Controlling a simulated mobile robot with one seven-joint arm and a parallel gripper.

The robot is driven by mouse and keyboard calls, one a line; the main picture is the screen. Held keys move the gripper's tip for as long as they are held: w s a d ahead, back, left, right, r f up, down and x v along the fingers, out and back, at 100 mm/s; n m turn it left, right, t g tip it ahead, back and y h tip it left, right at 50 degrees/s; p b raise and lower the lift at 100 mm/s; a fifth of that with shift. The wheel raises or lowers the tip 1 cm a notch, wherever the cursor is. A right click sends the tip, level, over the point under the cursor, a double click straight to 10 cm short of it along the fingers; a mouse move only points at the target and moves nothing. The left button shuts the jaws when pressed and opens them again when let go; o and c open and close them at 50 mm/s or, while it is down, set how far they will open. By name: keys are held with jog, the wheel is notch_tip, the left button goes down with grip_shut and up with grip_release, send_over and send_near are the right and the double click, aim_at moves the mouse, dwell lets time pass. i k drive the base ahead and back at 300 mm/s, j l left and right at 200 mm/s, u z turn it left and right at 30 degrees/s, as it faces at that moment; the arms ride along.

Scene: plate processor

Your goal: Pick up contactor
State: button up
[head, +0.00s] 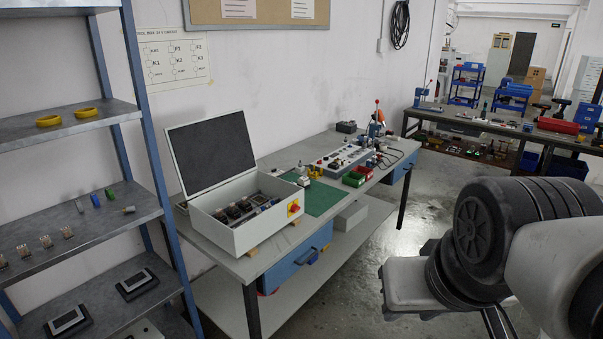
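No part in view can be singled out as the contactor; the small parts are too far off to tell apart. Several small pale parts (46,241) stand in a row on the middle shelf at the left. Several dark components (240,211) sit inside the open white enclosure box (235,238) on the workbench. A small grey and white device (303,178) stands at the green mat. My arm fills the lower right, well apart from the shelf and bench. My gripper's fingers do not show.
The blue-framed shelf rack (150,140) also holds yellow rings (86,112) and dark-framed panels (137,284). The workbench (250,268) carries a green mat (322,199), red and green bins (354,179) and a control panel. A second bench (480,126) stands behind. Floor between benches is clear.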

aim_at(303, 182)
jog(key=i+l+u, duration=0.25)
jog(key=i, duration=0.45)
jog(key=i+l+u, duration=0.25)
jog(key=i+l, duration=0.25)
jog(key=i, duration=0.2)
jog(key=i+l+u, duration=0.25)
jog(key=i+l, duration=0.3)
jog(key=i+l+u, duration=0.2)
jog(key=l, duration=0.15)
jog(key=i+l+u, duration=0.2)
jog(key=l, duration=0.2)
jog(key=i+l+u, duration=0.2)
jog(key=l, duration=0.2)
jog(key=i+l+u, duration=0.2)
jog(key=l, duration=0.2)
jog(key=l+u, duration=0.2)
jog(key=l, duration=0.25)
